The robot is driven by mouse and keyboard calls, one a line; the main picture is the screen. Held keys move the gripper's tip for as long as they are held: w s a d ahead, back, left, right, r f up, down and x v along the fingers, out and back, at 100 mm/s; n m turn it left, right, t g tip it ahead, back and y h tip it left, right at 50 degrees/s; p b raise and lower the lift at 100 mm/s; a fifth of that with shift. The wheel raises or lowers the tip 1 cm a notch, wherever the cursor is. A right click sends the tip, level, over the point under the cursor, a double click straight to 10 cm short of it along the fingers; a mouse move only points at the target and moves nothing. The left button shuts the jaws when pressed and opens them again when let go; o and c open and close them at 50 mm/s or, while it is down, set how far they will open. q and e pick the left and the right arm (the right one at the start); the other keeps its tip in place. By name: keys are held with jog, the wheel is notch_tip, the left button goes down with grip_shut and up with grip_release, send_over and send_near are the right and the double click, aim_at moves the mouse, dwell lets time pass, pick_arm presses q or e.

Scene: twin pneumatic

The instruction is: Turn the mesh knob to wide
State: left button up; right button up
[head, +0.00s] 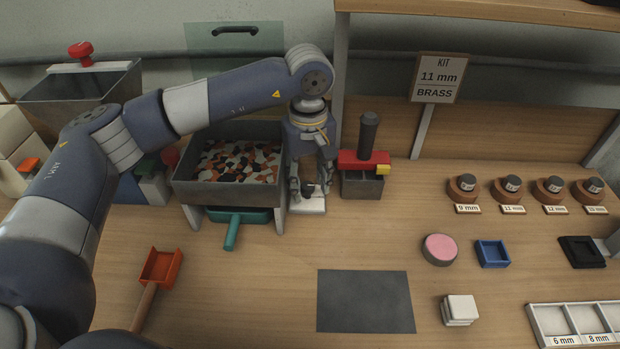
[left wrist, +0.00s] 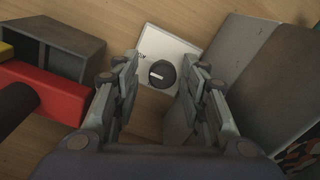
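The mesh knob (left wrist: 161,74) is a round black knob with a white pointer line, mounted on a white plate (left wrist: 183,48). In the head view the knob (head: 309,188) sits on its plate just right of the grey bin. My left gripper (head: 310,190) points down over the knob. In the left wrist view my left gripper (left wrist: 158,90) is open, with one finger on each side of the knob and visible gaps between. The plate's markings are too small or covered to read. My right gripper is not in view.
The grey bin (head: 185,190) of mixed chips, with a teal-handled tray (head: 231,235) below it, stands close left of the knob. A red-topped grey box with a dark post (head: 368,135) stands close right. A dark mat (head: 365,301) lies in front.

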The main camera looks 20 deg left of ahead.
aim_at(308, 185)
pick_arm(q)
notch_tip(308, 185, up, 8)
jog(key=shift+r, duration=0.1)
dwell(0.4)
dwell(0.4)
